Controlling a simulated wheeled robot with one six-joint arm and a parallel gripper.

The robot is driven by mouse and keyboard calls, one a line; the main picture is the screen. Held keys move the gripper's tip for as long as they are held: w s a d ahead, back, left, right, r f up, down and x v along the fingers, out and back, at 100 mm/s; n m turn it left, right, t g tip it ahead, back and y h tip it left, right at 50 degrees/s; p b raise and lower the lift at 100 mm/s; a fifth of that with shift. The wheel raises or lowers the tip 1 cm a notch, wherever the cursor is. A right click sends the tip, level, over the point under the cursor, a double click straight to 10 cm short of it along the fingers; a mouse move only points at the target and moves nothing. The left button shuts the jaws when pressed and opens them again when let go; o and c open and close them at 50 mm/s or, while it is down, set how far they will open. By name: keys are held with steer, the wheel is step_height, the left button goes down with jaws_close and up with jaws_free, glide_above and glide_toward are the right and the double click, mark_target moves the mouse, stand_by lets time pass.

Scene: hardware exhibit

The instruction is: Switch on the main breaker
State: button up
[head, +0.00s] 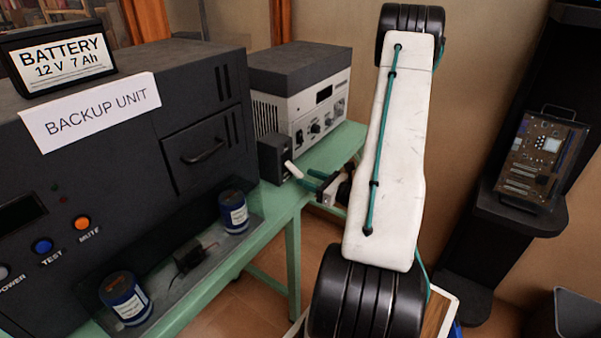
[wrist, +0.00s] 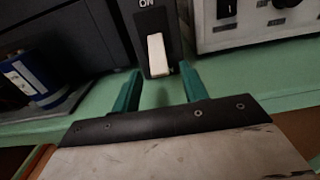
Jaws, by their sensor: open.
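The main breaker is a small dark box (head: 274,158) at the table's edge, with a white lever (head: 292,169) sticking out of its front and slanting downward. In the wrist view the lever (wrist: 157,55) sits below an "ON" label (wrist: 146,3) on the breaker's dark face. My gripper (head: 308,181) is open and empty just in front of the breaker. In the wrist view its green fingers (wrist: 160,84) stand to the left and right of the lever's lower end, with gaps on both sides. Whether the lever's tip lies between them in depth I cannot tell.
The dark backup unit (head: 110,140) stands left of the breaker, with blue cans (head: 233,212) in its front tray. A grey-and-white power supply (head: 310,115) stands behind and right of it. The green table (head: 335,148) carries them. A shelf with a circuit board (head: 543,155) stands far right.

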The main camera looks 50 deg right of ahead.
mark_target(301, 176)
steer(key=w, duration=0.4)
steer(key=shift+w+a, duration=0.15)
steer(key=shift+a, duration=0.15)
